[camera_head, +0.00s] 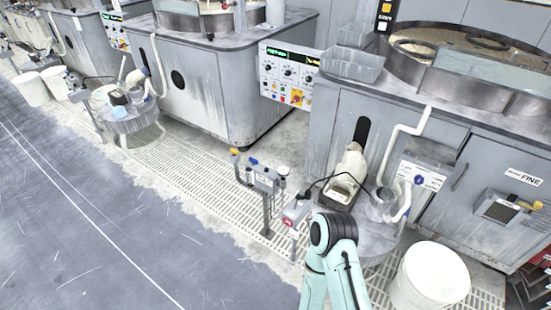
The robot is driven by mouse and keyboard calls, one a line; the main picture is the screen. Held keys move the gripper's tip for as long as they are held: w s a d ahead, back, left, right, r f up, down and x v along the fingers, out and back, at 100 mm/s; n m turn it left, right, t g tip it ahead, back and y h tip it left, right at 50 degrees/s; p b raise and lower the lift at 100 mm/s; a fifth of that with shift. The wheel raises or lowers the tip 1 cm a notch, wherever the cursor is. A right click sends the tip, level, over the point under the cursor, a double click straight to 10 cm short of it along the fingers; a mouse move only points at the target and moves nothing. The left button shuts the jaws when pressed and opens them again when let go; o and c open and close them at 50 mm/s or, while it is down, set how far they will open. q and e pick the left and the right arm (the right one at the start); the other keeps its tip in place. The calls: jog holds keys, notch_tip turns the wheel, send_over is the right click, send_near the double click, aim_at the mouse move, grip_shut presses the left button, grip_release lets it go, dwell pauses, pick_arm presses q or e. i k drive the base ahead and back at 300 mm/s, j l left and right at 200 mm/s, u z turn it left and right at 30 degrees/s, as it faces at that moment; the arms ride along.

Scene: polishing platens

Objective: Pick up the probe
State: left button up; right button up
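I cannot tell for certain which thing is the probe. A small grey box with a red mark (295,213) sits on a post at the middle right. A black cable runs from near it toward a cream-coloured device with a dark opening (345,180) on a round grey table (372,232). One of my arms, teal with a black joint, rises from the bottom edge in front of the table and hides part of it. Neither gripper shows in this view.
A white bucket (432,275) stands right of the round table. Large grey polishing machines (210,95) line the back. A floor grating (190,170) runs before them. The blue-grey floor (75,220) at left is clear.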

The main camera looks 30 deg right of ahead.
aim_at(284, 171)
jog(key=i+j+z, duration=0.1)
jog(key=i+z, duration=0.25)
jog(key=i+j+z, duration=0.15)
jog(key=i+z, duration=0.15)
jog(key=i+j+z, duration=0.35)
jog(key=i+l, duration=0.05)
jog(key=i, duration=0.05)
